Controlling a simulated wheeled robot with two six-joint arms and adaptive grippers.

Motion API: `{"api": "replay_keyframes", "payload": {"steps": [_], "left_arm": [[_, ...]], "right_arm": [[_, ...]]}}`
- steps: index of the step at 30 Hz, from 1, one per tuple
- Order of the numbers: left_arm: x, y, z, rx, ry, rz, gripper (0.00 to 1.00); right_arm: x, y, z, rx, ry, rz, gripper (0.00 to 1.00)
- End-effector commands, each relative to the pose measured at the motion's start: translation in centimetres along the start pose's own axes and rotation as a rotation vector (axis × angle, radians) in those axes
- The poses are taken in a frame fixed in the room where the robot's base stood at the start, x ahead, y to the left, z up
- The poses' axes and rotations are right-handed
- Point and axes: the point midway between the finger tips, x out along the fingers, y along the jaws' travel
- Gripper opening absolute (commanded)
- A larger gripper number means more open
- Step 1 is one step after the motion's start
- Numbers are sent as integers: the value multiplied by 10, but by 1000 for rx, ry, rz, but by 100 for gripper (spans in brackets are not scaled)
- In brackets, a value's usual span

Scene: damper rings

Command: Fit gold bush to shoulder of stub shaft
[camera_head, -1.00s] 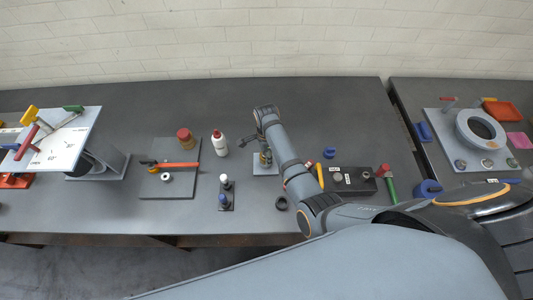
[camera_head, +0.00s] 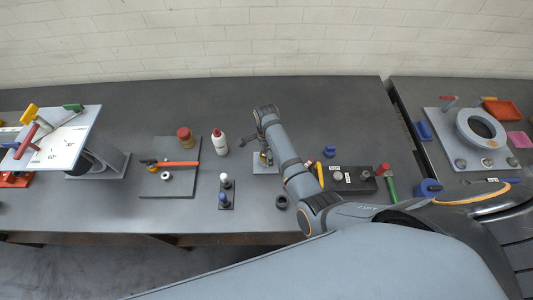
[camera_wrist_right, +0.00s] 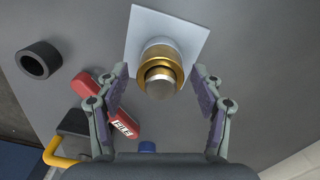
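The stub shaft (camera_wrist_right: 160,85) stands on a pale square plate (camera_wrist_right: 190,25) in the right wrist view, its rounded grey end facing the camera. The gold bush (camera_wrist_right: 174,60) is around the shaft, with a wider silver section visible behind it. I cannot tell whether the bush touches the shoulder. My right gripper (camera_wrist_right: 160,82) is open, its fingers on either side of the bush and shaft with gaps at both sides. In the head view, the right gripper (camera_head: 258,145) is above the plate (camera_head: 262,169), and the arm partly hides the shaft. My left gripper is not in view.
A dark ring (camera_head: 281,202) lies close to the plate. A black block (camera_head: 350,179) and tools stand right of my arm.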

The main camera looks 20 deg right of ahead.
Motion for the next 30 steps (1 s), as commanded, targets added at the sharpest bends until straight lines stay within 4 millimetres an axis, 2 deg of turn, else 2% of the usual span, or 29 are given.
{"api": "replay_keyframes", "payload": {"steps": [8, 11, 18, 21, 30], "left_arm": [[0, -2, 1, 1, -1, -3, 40], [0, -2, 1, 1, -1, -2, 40], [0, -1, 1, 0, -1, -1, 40], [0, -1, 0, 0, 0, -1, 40], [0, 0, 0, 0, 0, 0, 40]], "right_arm": [[0, 0, 0, 0, 0, 1, 70], [-11, -1, 0, 0, 0, -3, 70], [-56, -1, 0, 0, -1, -2, 70], [-68, 0, 0, 0, 0, 0, 70], [-75, 0, 0, 0, 0, 1, 70]]}}
